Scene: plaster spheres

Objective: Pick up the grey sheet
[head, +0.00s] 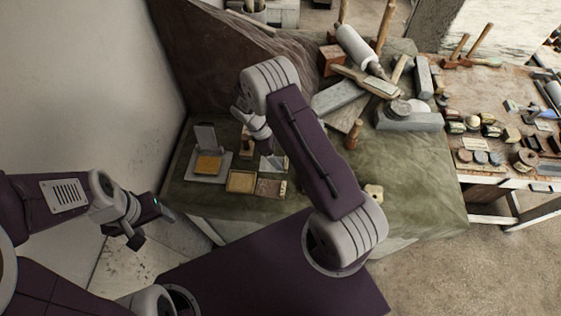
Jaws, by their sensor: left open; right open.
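A flat grey sheet-like piece (222,168) lies at the left of the green cloth-covered table, with an ochre square block (208,164) on it. A small grey panel (204,136) stands upright just behind the block. I cannot tell for certain which of these is the grey sheet. My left gripper (150,226) is open and empty, left of the table and apart from both pieces. My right gripper (264,141) is above the table to the right of the grey pieces. It is open, but my forearm partly hides its fingers.
A yellowish tray (241,181) and a brown flat piece (271,188) lie near the table's front edge. A small wooden peg (354,134) stands farther right. Grey blocks and tools crowd the back right. The cloth's front right (425,190) is mostly clear.

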